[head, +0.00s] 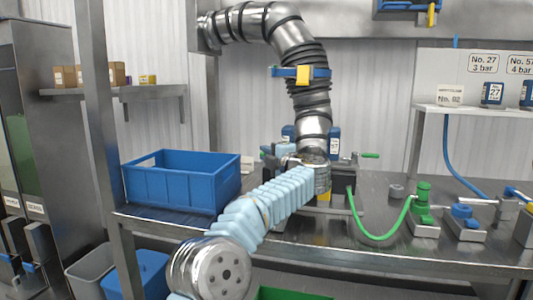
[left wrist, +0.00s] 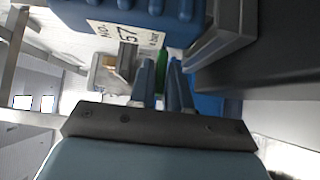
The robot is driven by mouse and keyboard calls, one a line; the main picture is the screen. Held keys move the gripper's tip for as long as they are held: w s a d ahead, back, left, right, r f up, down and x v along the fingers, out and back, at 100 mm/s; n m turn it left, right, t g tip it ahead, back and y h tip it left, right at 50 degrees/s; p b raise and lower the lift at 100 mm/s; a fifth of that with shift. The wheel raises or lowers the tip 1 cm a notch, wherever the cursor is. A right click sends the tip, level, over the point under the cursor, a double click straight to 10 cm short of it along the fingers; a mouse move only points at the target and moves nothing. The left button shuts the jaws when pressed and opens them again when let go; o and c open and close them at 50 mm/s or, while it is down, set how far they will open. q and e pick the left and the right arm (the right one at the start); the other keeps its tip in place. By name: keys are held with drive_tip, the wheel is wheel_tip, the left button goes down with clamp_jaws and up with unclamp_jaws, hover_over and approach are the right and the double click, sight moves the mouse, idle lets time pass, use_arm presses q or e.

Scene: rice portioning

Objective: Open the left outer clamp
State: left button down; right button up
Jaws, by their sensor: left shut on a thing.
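My left arm reaches in from the bottom of the head view to a dark metal fixture (head: 343,187) under the end of the bent pipe. Its fingers are hard to make out there. In the left wrist view, my left gripper (left wrist: 160,82) is shut on a narrow green piece (left wrist: 161,77), which looks like the handle of the left outer clamp. The rest of that clamp is hidden or cannot be made out. On the fixture's right side, a similar green handle (head: 370,155) sticks out to the right. My right gripper is not in view.
A blue block labelled 57 (left wrist: 128,38) is close to my left fingers. A blue crate (head: 180,186) stands left of the fixture on the metal bench. A green hose (head: 378,238) hangs at the right, leading to a green valve (head: 423,195). The ribbed pipe (head: 308,90) comes down from above.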

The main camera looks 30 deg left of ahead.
use_arm(q)
drive_tip(key=c, duration=1.2)
unclamp_jaws()
drive_tip(key=shift+o, duration=0.2)
